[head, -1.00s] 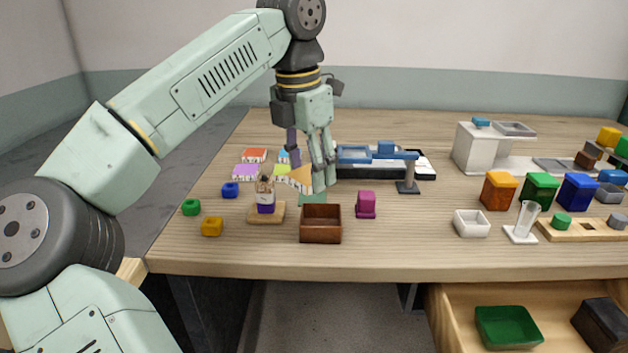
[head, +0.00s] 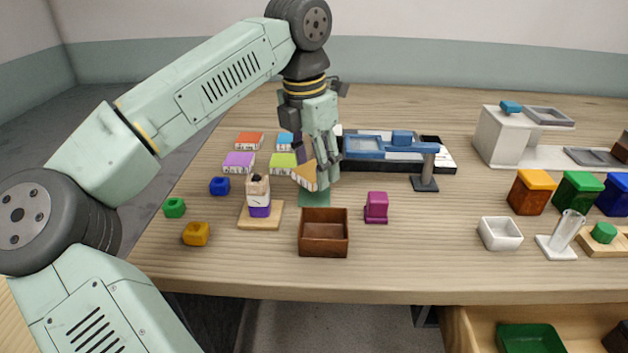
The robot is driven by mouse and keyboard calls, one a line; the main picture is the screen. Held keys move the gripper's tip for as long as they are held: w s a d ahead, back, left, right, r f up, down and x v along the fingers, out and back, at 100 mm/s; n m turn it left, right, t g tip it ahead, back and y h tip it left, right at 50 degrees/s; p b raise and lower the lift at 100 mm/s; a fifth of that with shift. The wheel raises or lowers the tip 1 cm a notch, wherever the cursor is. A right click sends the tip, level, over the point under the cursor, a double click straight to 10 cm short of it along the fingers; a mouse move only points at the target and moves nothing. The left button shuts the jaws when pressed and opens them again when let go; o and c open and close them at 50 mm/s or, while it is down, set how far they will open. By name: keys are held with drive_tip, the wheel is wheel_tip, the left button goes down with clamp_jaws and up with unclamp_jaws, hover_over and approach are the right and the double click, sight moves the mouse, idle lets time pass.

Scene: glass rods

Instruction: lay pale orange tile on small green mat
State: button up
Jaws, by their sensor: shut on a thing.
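The pale orange tile (head: 303,175) is in my gripper (head: 317,172), which is shut on it. The tile is tilted, with its pale side edge facing the camera. The small green mat (head: 314,198) lies on the table under and just in front of the gripper, behind the brown box. The tile appears above the mat's back left part; I cannot tell whether it touches the mat. The fingers hide part of the tile and the back of the mat.
Purple, red, blue and yellow-green tiles (head: 239,161) lie to the left and behind. A brown open box (head: 323,233) stands in front of the mat.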

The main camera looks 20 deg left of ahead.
sight(312, 171)
drive_tip(key=shift+f, duration=1.85)
drive_tip(key=shift+f, duration=0.1)
drive_tip(key=shift+f, duration=0.15)
drive_tip(key=o, duration=1.4)
drive_tip(key=r, duration=0.8)
drive_tip(key=s+r, duration=0.1)
drive_tip(key=r, duration=0.3)
drive_tip(key=shift+s+a+r, duration=0.1)
drive_tip(key=shift+a+r, duration=0.1)
drive_tip(key=shift+a, duration=0.2)
